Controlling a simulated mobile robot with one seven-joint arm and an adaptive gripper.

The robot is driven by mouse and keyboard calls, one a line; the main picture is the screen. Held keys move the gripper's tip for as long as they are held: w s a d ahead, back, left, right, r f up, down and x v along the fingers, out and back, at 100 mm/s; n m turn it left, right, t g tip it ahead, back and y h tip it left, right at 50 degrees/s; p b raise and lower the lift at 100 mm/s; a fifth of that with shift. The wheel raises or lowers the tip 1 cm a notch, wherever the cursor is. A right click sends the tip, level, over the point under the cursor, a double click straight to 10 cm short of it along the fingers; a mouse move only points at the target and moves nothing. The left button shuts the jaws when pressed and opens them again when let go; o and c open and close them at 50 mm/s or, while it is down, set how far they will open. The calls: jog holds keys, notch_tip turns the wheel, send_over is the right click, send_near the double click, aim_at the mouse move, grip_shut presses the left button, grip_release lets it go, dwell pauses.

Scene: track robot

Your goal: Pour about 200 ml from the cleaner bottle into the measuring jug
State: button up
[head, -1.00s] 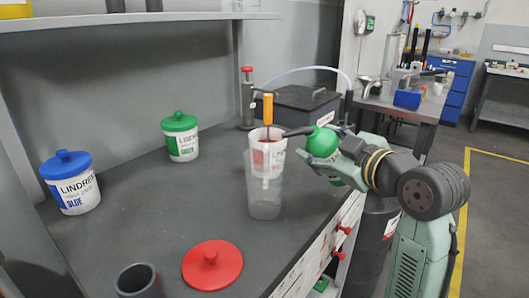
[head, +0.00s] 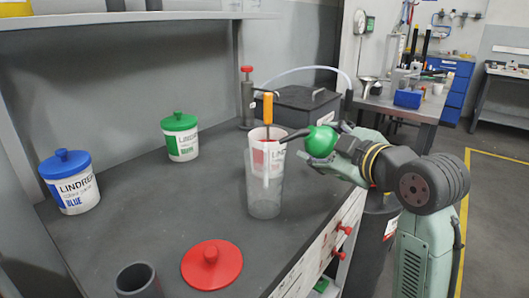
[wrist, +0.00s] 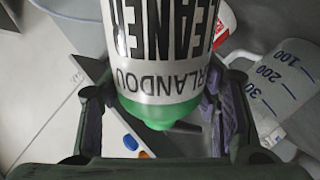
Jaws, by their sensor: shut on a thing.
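The cleaner bottle has a white label and green shoulder (wrist: 165,112) in the wrist view. In the head view its green end (head: 321,140) shows, with a dark spout pointing left and slightly down. My gripper (head: 335,152) is shut around the bottle and holds it tipped over, right of the clear measuring jug (head: 264,198). The spout tip appears at or just over the jug's rim. The jug stands upright on the bench; its blue marks show at the right of the wrist view (wrist: 285,85). I cannot make out a stream or a liquid level.
A white and red container with a yellow-handled tool (head: 267,107) stands behind the jug. Blue-lidded (head: 72,185) and green-lidded (head: 181,138) tubs stand left. The bench's middle left is clear.

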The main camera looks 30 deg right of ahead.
aim_at(321, 127)
jog(key=shift+r+n, duration=0.4)
jog(key=shift+r, duration=0.1)
jog(key=shift+r+n+h+p, duration=0.25)
jog(key=shift+n+h+p, duration=0.05)
jog(key=shift+r+n+g, duration=0.3)
jog(key=shift+r+n, duration=0.05)
jog(key=shift+n, duration=0.05)
jog(key=shift+w+a+r+n+h, duration=0.1)
jog(key=shift+a+r+n+h, duration=0.2)
jog(key=shift+r+n, duration=0.4)
dwell(5.8)
